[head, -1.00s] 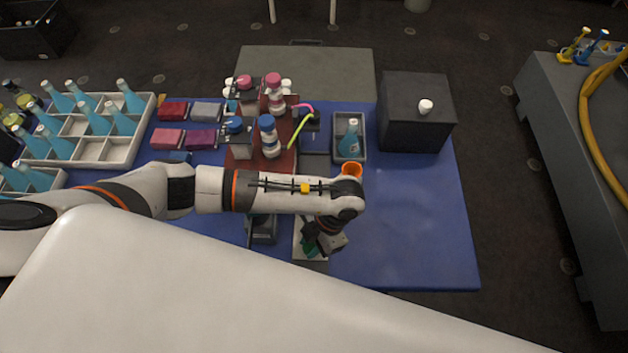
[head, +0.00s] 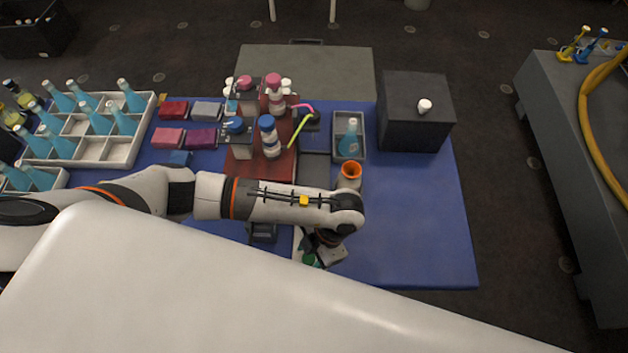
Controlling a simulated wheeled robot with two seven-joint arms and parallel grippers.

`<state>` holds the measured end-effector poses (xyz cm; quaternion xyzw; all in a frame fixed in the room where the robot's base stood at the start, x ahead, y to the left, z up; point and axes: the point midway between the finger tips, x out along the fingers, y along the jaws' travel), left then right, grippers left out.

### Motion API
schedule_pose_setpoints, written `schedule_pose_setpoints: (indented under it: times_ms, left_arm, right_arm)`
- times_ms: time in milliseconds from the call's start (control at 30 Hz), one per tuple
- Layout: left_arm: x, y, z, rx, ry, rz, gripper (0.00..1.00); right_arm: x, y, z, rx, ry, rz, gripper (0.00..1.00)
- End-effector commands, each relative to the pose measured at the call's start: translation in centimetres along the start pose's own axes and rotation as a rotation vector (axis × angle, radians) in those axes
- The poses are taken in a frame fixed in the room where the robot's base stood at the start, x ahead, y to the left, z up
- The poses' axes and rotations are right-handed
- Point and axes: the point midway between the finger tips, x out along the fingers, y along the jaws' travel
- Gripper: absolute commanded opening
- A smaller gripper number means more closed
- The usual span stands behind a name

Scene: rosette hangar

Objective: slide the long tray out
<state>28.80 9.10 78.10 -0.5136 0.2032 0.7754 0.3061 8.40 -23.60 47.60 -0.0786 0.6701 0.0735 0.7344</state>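A narrow pale tray (head: 297,240) lies near the front edge of the blue table, mostly hidden by my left arm and my white body. A green item (head: 309,259) shows at it, partly covered by the gripper. My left gripper (head: 318,252) points down at this pale tray; its fingertips are hidden, so I cannot tell if it is shut on the tray. A grey oblong tray (head: 341,120) with a blue bottle (head: 349,139) in it stands farther back. I cannot tell for certain which is the long tray. My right gripper is not in view.
A black box (head: 413,115) with a white item on top is at the back right. Bottles stand on a dark red board (head: 278,167). The right part of the blue table (head: 415,220) is clear.

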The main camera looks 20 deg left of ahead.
Motion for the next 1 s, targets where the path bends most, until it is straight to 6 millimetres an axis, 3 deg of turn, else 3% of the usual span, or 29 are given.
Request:
schedule_pose_setpoints:
  times_ms: [467, 1000]
  left_arm:
    - [-0.2, -0.1, 0.1, 0.000, 0.000, -0.001, 0.47]
    - [-4.0, -0.1, 1.7, -0.001, 0.001, -0.001, 0.47]
  right_arm:
    - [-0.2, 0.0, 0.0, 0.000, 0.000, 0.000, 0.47]
    - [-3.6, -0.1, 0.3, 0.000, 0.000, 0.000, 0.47]
